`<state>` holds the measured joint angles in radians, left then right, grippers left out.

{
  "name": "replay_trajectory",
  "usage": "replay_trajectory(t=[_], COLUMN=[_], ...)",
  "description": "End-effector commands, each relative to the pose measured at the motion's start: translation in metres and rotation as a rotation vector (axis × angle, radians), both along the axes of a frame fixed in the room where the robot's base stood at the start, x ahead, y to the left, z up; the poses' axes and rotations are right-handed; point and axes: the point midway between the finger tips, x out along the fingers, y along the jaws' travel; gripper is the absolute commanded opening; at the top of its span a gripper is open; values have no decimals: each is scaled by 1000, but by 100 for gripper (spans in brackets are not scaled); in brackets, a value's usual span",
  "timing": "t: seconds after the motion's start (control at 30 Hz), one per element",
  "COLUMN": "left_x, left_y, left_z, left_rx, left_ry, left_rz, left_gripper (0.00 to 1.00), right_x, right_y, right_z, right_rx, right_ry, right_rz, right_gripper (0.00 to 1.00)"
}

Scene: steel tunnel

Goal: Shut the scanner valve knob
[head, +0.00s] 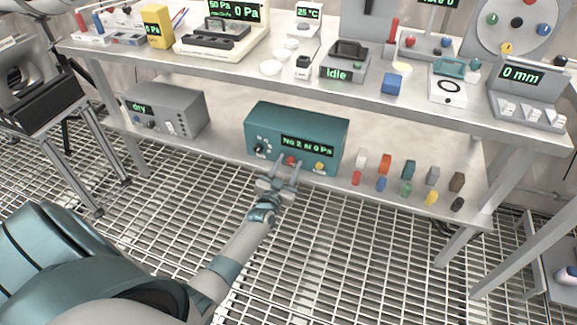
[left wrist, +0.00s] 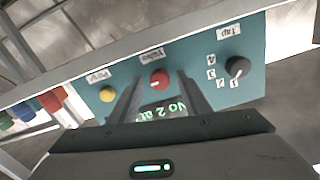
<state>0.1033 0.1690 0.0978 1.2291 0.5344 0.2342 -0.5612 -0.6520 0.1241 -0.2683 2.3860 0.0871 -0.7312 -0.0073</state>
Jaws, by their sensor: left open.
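The scanner is a teal box (head: 297,128) on the lower shelf, its display reading about "No 2 at 0 Pa". Its front has a black knob (head: 260,149), a red knob (head: 291,160) and a yellow knob (head: 319,166). In the left wrist view the red knob (left wrist: 160,79) has a pale pointer mark and an upside-down label that looks like "Valve". My left gripper (head: 287,170) is open in front of the red knob. In the left wrist view its fingertips (left wrist: 161,84) stand on both sides of the red knob; contact is not clear. My right gripper is not in view.
The yellow knob (left wrist: 107,94) and black knob (left wrist: 237,67) flank the red one. A grey box reading "dry" (head: 170,108) stands left on the shelf. Several small coloured blocks (head: 409,169) stand to the right. The upper bench (head: 230,62) overhangs with instruments on it.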

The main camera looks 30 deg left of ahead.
Motion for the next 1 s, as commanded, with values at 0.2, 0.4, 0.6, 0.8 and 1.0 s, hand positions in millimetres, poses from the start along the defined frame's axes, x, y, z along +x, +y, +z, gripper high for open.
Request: replay_trajectory(t=[0.2, 0.4, 0.6, 0.8, 1.0], left_x=[0, 0, 0, 0, 0], left_y=[0, 0, 0, 0, 0], left_z=[0, 0, 0, 0, 0], left_rx=[0, 0, -2, -25, -99], left_ry=[0, 0, 0, -6, -23], left_rz=[0, 0, 0, 0, 0], left_gripper=[43, 10, 2, 2, 2], right_x=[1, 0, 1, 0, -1], right_y=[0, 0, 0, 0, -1], right_z=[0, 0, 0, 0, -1], right_rx=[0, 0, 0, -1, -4], right_ry=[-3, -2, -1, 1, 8], right_rz=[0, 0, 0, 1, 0], right_gripper=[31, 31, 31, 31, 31])
